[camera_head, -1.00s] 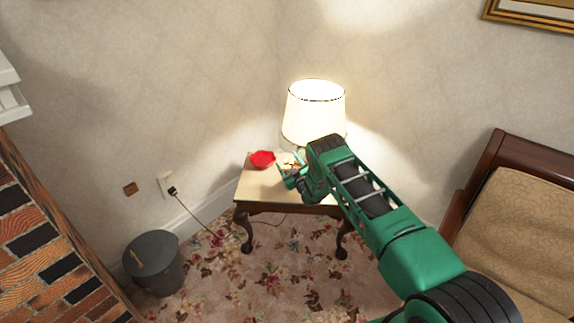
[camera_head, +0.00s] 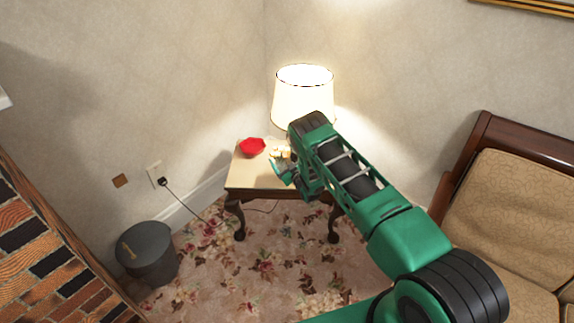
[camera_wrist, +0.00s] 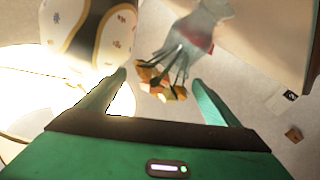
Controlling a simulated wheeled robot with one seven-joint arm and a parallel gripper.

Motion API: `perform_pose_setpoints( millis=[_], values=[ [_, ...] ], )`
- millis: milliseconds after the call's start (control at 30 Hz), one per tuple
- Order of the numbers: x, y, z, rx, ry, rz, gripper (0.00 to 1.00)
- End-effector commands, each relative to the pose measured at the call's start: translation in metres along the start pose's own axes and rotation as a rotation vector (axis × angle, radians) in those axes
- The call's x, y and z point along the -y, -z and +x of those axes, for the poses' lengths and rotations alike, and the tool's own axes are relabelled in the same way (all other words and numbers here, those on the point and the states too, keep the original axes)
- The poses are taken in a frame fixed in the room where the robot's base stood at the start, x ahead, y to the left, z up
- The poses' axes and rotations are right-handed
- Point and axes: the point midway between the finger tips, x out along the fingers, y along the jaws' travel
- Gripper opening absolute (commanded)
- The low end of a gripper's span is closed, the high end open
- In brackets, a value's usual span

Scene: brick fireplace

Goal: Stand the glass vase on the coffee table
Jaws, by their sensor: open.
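A clear glass vase (camera_wrist: 203,28) holding dried yellow-orange flowers (camera_wrist: 165,78) shows in the wrist view, flowers pointing down in that picture. In the head view its flowers (camera_head: 279,152) show beside my gripper on the small wooden side table (camera_head: 250,175); my arm hides most of the vase. My gripper (camera_wrist: 160,77) is open, its fingertips on either side of the flowers in the picture. I cannot tell whether they touch. In the head view my gripper (camera_head: 284,168) is over the table top. No separate coffee table can be made out.
A lit lamp (camera_head: 303,95) stands on the side table close behind my gripper; its patterned base (camera_wrist: 100,30) is at left in the wrist view. A red bowl (camera_head: 252,147) sits at the table's left. A dark bin (camera_head: 147,255), brick fireplace (camera_head: 45,255) and sofa (camera_head: 510,220) surround open carpet.

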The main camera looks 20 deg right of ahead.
Motion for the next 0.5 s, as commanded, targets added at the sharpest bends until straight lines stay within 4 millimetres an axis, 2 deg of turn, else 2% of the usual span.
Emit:
perform_pose_setpoints(
  millis=[200, 333, 400, 500],
  values=[
    [0.001, 0.0, -0.037, 0.001, 0.001, -0.001, 0.85],
    [0.001, 0.0, -0.049, 0.0, 0.001, 0.0, 0.85],
    [0.0, 0.0, -0.053, -0.001, 0.0, 0.006, 0.89],
    [0.0, -0.001, -0.058, 0.0, 0.001, 0.088, 0.89]
  ],
)
